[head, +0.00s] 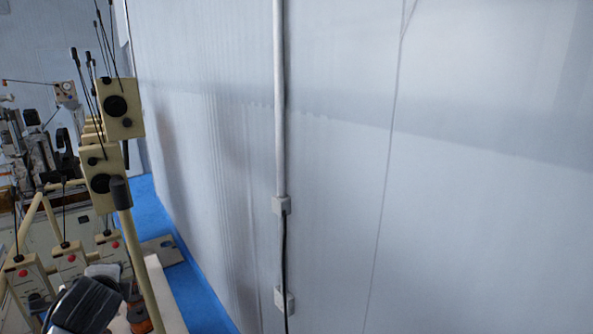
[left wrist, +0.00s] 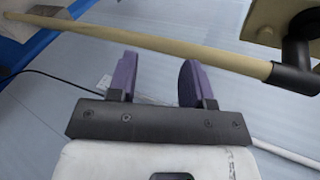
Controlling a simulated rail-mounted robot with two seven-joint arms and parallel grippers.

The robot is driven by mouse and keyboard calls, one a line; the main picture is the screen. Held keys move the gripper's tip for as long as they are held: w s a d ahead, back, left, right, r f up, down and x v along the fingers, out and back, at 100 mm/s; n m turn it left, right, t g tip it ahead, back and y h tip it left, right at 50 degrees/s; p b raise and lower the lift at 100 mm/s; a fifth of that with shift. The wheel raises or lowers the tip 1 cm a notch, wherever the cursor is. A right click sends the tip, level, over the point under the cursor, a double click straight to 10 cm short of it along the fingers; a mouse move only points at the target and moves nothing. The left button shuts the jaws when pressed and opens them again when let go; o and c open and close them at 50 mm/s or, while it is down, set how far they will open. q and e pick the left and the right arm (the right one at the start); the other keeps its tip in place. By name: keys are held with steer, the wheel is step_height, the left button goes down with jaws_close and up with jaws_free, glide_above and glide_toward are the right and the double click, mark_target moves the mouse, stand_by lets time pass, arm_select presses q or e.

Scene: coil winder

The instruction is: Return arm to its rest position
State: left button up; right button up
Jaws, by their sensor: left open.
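My left gripper (left wrist: 157,82) shows in the left wrist view with its two purple fingers apart and nothing between them. A beige rod (left wrist: 150,45) with a black end cap crosses just beyond the fingertips in that view; I cannot tell how far it is from them. In the head view a black and white shape (head: 85,303) at the bottom left looks like part of my left arm, beside the winder; its fingers cannot be made out there. My right arm is in neither view.
The coil winder's beige boxes (head: 119,108) with thin wires stand at the left in the head view. A slanted beige post (head: 139,262) with a black cap rises near my arm. A grey wall with a vertical conduit (head: 280,110) fills the right. Blue floor (head: 200,297) runs along it.

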arm_select(q)
steer(key=s+d+r+n+t+h, duration=0.1)
steer(key=s+d+r+n+t, duration=0.25)
steer(key=d+r+n, duration=0.35)
steer(key=s+d+f+n+h, duration=0.2)
steer(key=s+d+f+n, duration=0.1)
steer(key=s+f, duration=0.2)
steer(key=s+d+f+n+g+h, duration=0.1)
steer(key=s+d+f+g, duration=0.1)
steer(key=s+f, duration=0.9)
steer(key=s+d+f+n+g+h, duration=0.1)
steer(key=s+d+f+g, duration=0.2)
steer(key=s+f, duration=0.8)
steer(key=s+d+f+n+g+h, duration=0.1)
steer(key=s+d+f+g, duration=0.1)
steer(key=s+f+g, duration=0.4)
steer(key=s+f, duration=0.5)
steer(key=f, duration=0.3)
steer(key=shift+s+d, duration=0.2)
steer(key=shift+s, duration=0.05)
